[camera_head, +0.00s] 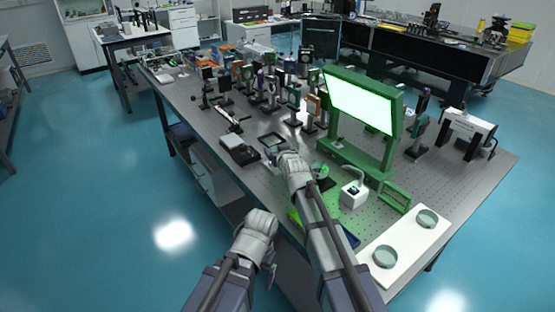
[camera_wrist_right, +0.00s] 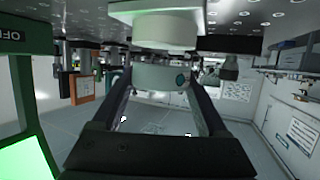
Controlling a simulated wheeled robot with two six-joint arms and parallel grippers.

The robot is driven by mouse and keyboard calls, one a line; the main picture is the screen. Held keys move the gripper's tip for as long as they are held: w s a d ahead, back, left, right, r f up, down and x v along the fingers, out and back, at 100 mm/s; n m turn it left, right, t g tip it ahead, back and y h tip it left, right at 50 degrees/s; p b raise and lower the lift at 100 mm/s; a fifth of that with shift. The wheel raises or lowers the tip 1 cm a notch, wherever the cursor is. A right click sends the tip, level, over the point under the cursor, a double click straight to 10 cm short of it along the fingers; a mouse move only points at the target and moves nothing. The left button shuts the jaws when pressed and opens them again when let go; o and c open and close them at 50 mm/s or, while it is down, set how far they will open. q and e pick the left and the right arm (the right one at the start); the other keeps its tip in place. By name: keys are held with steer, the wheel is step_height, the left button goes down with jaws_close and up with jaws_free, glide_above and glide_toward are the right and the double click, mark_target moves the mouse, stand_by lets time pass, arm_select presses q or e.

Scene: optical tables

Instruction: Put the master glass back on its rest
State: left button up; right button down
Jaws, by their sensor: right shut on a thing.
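My right gripper (camera_head: 283,156) is over the table's near side, by a dark square frame (camera_head: 271,140). In the right wrist view its dark fingers (camera_wrist_right: 160,78) are shut on a pale, short round piece with a teal spot (camera_wrist_right: 151,77). I take this to be the master glass, but the pictures do not make it certain. A wider white round piece (camera_wrist_right: 165,31) on a pale base is close past it; whether they touch, or whether this is the rest, I cannot tell. My left gripper (camera_head: 262,220) hangs before the table edge, its jaws unclear.
A green-framed lit screen (camera_head: 360,101) stands right of my right arm. A white lamp block (camera_head: 354,193) and a white board (camera_head: 408,245) with two round glass dishes are nearer. Many posts with optics (camera_head: 270,90) crowd the table behind.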

arm_select(q)
steer(key=shift+f+b, duration=0.35)
steer(key=shift+f, duration=0.45)
arm_select(e)
steer(key=shift+f, duration=0.85)
steer(key=shift+f, duration=0.15)
arm_select(q)
steer(key=shift+f, duration=0.1)
arm_select(e)
jaws_free()
steer(key=shift+s+r, duration=0.1)
steer(key=shift+r, duration=0.2)
arm_select(q)
step_height(320, 180, up, 4)
steer(key=p, duration=0.4)
steer(key=shift+r, duration=0.2)
arm_select(e)
steer(key=v, duration=1.1)
steer(key=shift+s+d+r, duration=0.1)
steer(key=shift+s, duration=0.3)
